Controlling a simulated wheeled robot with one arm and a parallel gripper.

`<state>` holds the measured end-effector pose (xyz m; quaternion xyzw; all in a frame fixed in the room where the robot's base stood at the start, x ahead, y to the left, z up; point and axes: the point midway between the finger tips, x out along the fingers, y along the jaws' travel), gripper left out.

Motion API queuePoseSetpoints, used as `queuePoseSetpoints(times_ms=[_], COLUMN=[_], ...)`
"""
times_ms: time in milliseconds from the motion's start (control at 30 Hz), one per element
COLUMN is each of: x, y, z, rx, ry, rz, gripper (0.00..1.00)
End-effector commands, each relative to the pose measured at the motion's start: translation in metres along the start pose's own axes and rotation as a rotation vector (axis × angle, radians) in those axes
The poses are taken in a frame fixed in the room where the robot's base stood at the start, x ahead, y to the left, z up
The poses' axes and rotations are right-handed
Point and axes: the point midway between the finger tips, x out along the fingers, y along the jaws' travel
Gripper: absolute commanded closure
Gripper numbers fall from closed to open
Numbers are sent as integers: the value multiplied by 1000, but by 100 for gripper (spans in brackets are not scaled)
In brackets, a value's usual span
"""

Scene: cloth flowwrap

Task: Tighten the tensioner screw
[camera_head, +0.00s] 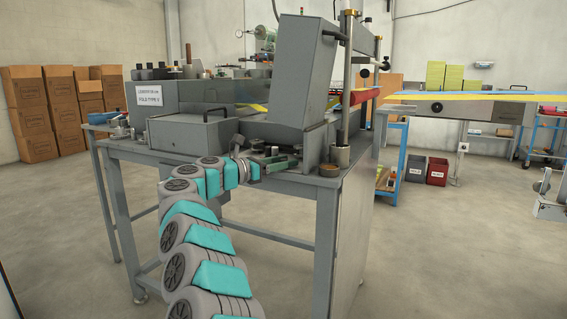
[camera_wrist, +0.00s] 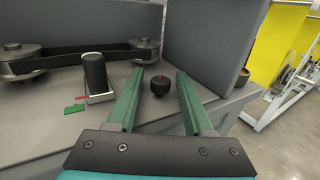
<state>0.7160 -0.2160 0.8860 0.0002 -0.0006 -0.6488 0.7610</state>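A small black knob (camera_wrist: 159,86) with a red mark on top, seemingly the tensioner screw, stands on the grey machine deck in the wrist view. My gripper (camera_wrist: 159,74) is open, with its two green fingers spread to the left and right of the knob. In the picture neither finger touches the knob, but I cannot tell their exact height over it. In the head view my gripper (camera_head: 283,163) is over the machine's front right deck, and I cannot make out the knob there.
A black upright cylinder (camera_wrist: 95,72) on a metal block stands left of my left finger, by a green tab (camera_wrist: 74,109). A dark belt (camera_wrist: 90,57) runs around rollers behind. A tall grey housing (camera_wrist: 212,40) rises close behind the right finger. The deck edge is at right.

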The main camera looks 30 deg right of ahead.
Motion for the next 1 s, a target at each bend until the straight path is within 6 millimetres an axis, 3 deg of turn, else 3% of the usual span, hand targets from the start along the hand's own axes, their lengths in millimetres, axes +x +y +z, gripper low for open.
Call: queuePoseSetpoints(times_ms=[433,800,1000], x=[-8,-63,-78], y=[0,0,0], z=[-2,-2,0], rx=[-1,0,0], ry=[1,0,-1], rz=[0,0,0], gripper=[44,44,44])
